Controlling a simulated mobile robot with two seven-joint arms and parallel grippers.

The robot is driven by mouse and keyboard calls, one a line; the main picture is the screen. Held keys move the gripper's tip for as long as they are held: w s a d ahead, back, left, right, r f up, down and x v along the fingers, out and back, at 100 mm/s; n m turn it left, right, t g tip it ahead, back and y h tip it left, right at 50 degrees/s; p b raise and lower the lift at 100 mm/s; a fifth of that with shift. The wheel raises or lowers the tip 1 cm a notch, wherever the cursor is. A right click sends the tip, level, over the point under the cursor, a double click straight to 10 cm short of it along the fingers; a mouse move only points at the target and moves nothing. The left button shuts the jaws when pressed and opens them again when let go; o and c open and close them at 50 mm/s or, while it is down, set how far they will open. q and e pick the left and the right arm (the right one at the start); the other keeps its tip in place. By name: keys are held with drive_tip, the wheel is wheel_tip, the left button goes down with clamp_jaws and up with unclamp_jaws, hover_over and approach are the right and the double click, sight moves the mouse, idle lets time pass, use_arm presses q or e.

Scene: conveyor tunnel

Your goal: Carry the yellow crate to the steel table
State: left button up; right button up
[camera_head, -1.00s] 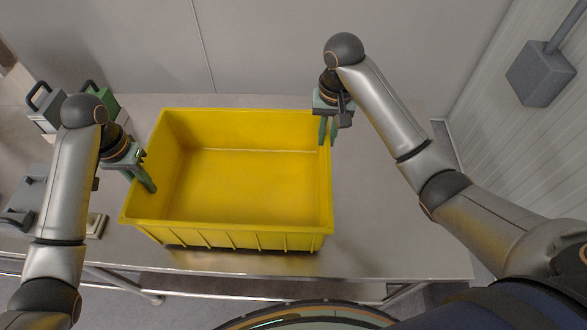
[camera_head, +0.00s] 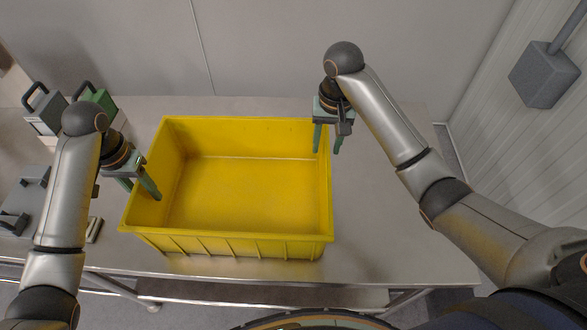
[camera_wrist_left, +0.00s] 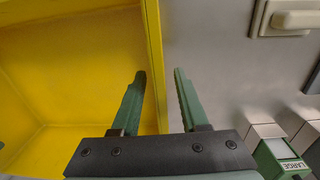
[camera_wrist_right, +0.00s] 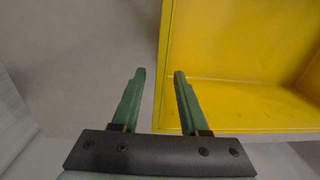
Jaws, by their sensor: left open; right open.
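The yellow crate (camera_head: 240,190) is empty and sits upright on the steel table (camera_head: 380,230). My left gripper (camera_head: 146,190) is open at the crate's left wall. In the left wrist view the crate's rim (camera_wrist_left: 153,60) runs between the open fingers (camera_wrist_left: 160,75). My right gripper (camera_head: 326,146) is open at the crate's right wall near its back corner. In the right wrist view the crate wall (camera_wrist_right: 166,60) lies between or just past the open fingertips (camera_wrist_right: 160,74); I cannot tell whether they touch it.
Cases with handles, one grey (camera_head: 45,108) and one green (camera_head: 97,97), stand at the table's back left. A dark grey item (camera_head: 22,205) lies at the left. The table right of the crate is clear. A wall stands behind.

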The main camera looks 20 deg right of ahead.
use_arm(q)
drive_tip(key=r, duration=1.1)
drive_tip(key=shift+w+a+r, duration=0.1)
drive_tip(key=shift+a+r, duration=0.15)
drive_tip(key=shift+r, duration=0.25)
use_arm(e)
drive_tip(key=shift+r, duration=0.4)
wheel_tip(320, 180, up, 11)
drive_tip(key=shift+d, duration=0.2)
drive_tip(key=shift+s+r, duration=0.1)
